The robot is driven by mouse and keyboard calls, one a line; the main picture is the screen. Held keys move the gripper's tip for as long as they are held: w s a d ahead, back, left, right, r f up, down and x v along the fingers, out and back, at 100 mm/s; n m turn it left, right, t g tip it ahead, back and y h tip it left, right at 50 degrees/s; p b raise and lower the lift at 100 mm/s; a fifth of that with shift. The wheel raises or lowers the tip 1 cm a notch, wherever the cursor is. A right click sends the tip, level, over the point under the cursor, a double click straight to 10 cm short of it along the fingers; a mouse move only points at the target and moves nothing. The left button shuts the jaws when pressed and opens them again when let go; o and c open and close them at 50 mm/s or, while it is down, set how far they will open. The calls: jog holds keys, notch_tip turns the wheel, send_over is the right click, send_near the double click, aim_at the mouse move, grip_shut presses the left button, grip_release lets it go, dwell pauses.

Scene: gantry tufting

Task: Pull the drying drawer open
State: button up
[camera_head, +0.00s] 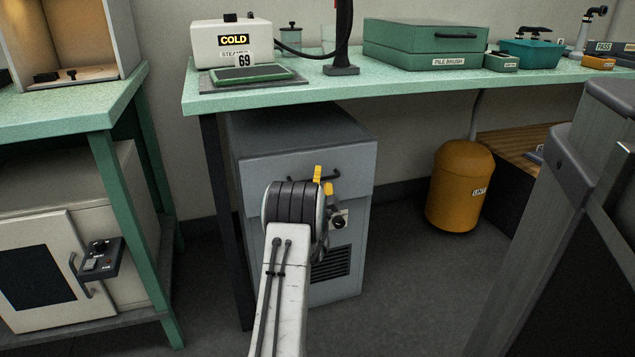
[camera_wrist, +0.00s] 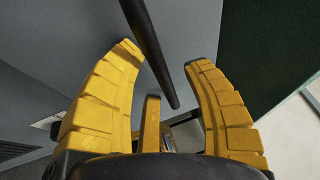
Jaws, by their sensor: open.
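The drying drawer (camera_head: 262,172) appears to be the wide grey front at the top of the grey cabinet under the green table. I see no clear gap around it. Its dark bar handle (camera_head: 298,179) is partly hidden by my gripper. My gripper (camera_head: 323,180) is at the right part of this handle, with yellow fingers apart. In the wrist view, the dark handle (camera_wrist: 149,42) runs between the spread fingers of my gripper (camera_wrist: 165,57). I see no clear contact with the fingers.
The green table (camera_head: 400,97) overhangs the cabinet, with a dark leg (camera_head: 222,215) close on its left. A yellow bin (camera_head: 460,185) stands to the right. A white cabinet (camera_head: 45,260) stands at left. Bare floor (camera_head: 415,290) lies right of the cabinet.

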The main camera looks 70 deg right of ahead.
grip_shut()
dwell(0.3)
jog(key=shift+s+a, duration=0.1)
jog(key=shift+a, duration=0.05)
